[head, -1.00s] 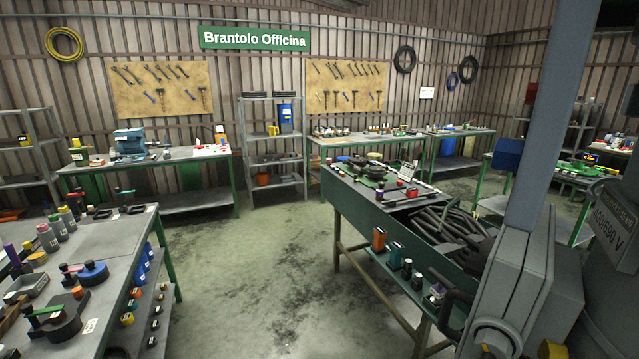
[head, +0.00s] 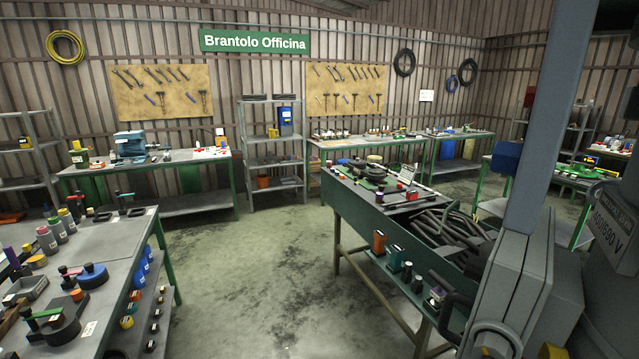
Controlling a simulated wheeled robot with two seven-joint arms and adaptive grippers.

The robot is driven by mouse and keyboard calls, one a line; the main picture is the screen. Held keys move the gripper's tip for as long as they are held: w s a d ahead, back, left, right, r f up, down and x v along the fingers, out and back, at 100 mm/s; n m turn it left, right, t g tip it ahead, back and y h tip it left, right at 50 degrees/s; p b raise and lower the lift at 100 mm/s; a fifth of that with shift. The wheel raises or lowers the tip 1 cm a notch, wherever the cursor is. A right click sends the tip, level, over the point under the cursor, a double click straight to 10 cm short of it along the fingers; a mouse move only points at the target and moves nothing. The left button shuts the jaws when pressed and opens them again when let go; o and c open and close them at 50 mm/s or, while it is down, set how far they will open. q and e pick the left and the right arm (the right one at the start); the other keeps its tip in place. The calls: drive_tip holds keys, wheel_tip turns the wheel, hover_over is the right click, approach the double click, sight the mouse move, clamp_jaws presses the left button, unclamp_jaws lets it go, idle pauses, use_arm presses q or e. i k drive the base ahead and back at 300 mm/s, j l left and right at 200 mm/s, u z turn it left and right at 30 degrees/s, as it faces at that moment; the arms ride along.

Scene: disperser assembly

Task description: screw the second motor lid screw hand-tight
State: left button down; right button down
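Neither of my grippers is in the head view. A large grey machine housing (head: 535,285) with a tall blue-grey column (head: 553,110) fills the right side. At the right edge is a dark part with a pale plate (head: 611,232) reading a voltage, partly cut off by the frame. It may belong to the motor, but I cannot be sure. I cannot make out the motor lid, its screws or any screw being turned.
A green workbench (head: 355,212) with hoses and small parts stands just left of the machine. Another bench (head: 118,235) with bottles and tools is at the left. Clear floor (head: 245,270) lies between them. Benches and shelves line the back wall.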

sight(474, 266)
drive_tip(key=i+j+z, duration=0.1)
drive_tip(key=z, duration=0.35)
drive_tip(key=i+j+z, duration=0.1)
drive_tip(key=j+z, duration=0.15)
drive_tip(key=z, duration=0.15)
drive_tip(key=j+z, duration=0.2)
drive_tip(key=z, duration=0.25)
drive_tip(key=j+z, duration=0.25)
drive_tip(key=z, duration=0.2)
drive_tip(key=i, duration=0.05)
